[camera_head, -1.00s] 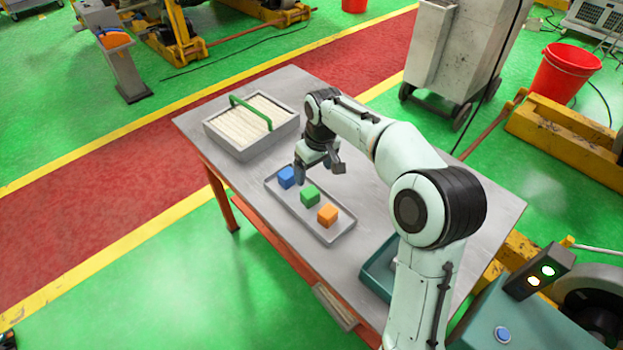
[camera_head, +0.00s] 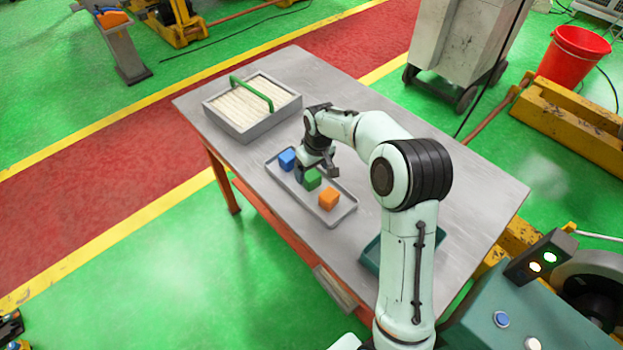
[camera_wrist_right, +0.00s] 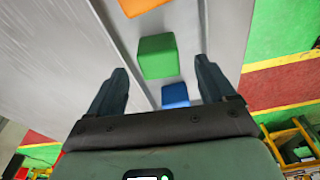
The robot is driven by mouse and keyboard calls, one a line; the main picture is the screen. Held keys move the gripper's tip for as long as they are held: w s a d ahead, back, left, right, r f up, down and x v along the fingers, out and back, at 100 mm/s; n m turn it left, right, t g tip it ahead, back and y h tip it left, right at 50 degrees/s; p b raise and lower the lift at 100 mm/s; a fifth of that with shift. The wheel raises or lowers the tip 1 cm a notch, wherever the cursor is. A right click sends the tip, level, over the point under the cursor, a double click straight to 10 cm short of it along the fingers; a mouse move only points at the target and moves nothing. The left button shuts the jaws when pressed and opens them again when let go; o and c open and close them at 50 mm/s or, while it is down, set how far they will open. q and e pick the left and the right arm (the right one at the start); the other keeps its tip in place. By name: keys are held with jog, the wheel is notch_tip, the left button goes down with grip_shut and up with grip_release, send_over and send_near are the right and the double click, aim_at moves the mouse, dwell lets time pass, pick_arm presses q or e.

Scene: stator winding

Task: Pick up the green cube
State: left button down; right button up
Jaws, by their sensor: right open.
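The green cube (camera_head: 312,180) sits in the middle of a grey tray (camera_head: 333,221), between a blue cube (camera_head: 287,159) and an orange cube (camera_head: 329,200). My right gripper (camera_head: 318,176) is open and low over the tray, right at the green cube. In the right wrist view the green cube (camera_wrist_right: 157,56) lies ahead of and between the two spread fingers (camera_wrist_right: 163,80), apart from both. The blue cube (camera_wrist_right: 175,95) shows nearer the palm and the orange cube (camera_wrist_right: 143,5) is cut by the top edge. My left gripper is not in view.
A grey box with pale rods and a green handle (camera_head: 251,93) stands at the table's far left. A teal bin (camera_head: 373,262) sits near the front, partly behind my right arm. The table's (camera_head: 440,190) right part is clear.

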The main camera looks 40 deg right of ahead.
jog(key=shift+w+d+f, duration=0.1)
jog(key=shift+w+f, duration=0.05)
jog(key=shift+f, duration=0.5)
jog(key=shift+w+f, duration=0.15)
jog(key=shift+f, duration=0.45)
jog(key=c, duration=1.2)
jog(key=shift+o, duration=0.2)
jog(key=shift+r, duration=0.1)
